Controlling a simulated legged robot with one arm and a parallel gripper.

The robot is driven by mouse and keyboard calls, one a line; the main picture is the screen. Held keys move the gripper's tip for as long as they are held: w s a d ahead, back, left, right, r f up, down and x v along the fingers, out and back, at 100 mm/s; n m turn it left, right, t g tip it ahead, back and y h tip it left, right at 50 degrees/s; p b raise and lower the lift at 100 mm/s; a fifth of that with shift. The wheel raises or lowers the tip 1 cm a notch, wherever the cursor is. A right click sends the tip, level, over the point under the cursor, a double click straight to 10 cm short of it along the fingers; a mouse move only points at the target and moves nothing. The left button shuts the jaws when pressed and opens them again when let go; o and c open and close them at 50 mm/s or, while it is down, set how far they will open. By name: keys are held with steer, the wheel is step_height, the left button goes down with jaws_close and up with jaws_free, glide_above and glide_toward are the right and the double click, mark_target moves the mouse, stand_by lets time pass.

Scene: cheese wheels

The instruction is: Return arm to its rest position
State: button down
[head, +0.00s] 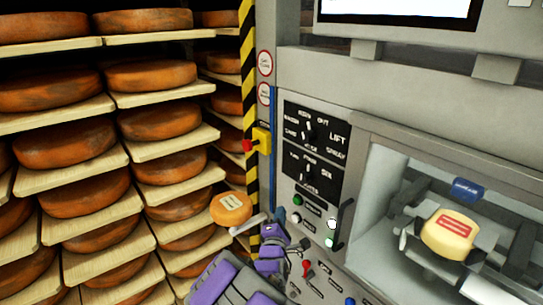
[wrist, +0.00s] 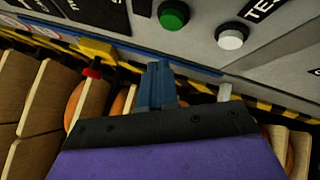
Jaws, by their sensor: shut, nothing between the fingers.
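My arm, with purple and grey links (head: 225,280), reaches up from the bottom middle of the head view. My gripper (head: 281,216) is in front of the left edge of the grey control panel (head: 310,180). In the wrist view my gripper (wrist: 158,86) shows blue fingers close together beyond a dark plate and a purple body. It is shut and empty. No cheese is between its fingers.
Shelves of orange cheese wheels (head: 70,145) fill the left. A yellow box with a red button (head: 260,139) sits by the striped post (head: 248,60). A labelled yellow cheese (head: 449,234) is inside the machine at right. A small orange round piece (head: 231,208) is left of my gripper.

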steer(key=s+d+m+g, duration=0.4)
steer(key=d+m+g, duration=0.2)
steer(key=m, duration=0.1)
steer(key=s+r+m+g+y, duration=0.2)
steer(key=s+m+g, duration=0.4)
steer(key=s, duration=1.7)
steer(key=s+r+m+g+y, duration=0.2)
steer(key=s+m+g, duration=0.5)
steer(key=s, duration=1.7)
steer(key=shift+s+a+g+y, duration=0.2)
steer(key=shift+s+g+y, duration=0.1)
steer(key=shift+g, duration=0.5)
stand_by(1.8)
